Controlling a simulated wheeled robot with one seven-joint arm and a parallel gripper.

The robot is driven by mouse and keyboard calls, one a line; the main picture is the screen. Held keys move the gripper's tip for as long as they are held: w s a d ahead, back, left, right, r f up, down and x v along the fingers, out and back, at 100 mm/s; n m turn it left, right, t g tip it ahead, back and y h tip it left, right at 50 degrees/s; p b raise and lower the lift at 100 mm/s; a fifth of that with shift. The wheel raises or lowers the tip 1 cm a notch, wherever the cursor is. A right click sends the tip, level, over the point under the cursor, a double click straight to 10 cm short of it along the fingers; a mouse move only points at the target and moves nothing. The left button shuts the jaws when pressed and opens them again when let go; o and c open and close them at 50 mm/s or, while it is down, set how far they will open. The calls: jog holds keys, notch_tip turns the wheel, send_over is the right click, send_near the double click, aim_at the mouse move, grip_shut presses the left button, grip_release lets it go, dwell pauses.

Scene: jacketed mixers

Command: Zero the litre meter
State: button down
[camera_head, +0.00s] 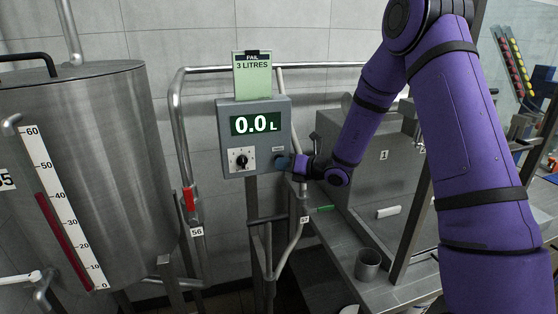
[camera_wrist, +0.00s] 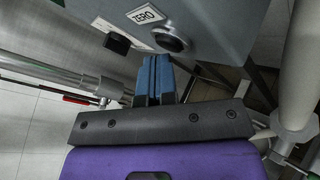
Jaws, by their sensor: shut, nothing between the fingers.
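The litre meter (camera_head: 254,138) is a grey box on a post, and its green display (camera_head: 255,124) reads 0.0 L. A black knob on a white plate (camera_head: 242,160) sits at its lower left. In the wrist view, a label reading ZERO (camera_wrist: 146,15) is beside a round dark button (camera_wrist: 171,39) on the box. My gripper (camera_wrist: 154,62) is shut and empty, its blue fingertips just below the button. I cannot tell whether they touch it. In the head view, my gripper (camera_head: 287,162) is at the box's lower right, its tips partly hard to make out.
A green card reading PAIL 3 LITRES (camera_head: 252,76) stands on top of the meter. A steel tank (camera_head: 100,140) with a level scale (camera_head: 62,205) is at left. Pipes with a red-handled valve (camera_head: 189,198) run beside the meter. A steel cup (camera_head: 367,264) stands on the bench at right.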

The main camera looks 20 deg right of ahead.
dwell(0.5)
jog(key=shift+s, duration=0.75)
jog(key=s, duration=0.5)
jog(key=shift+r, duration=0.1)
dwell(0.6)
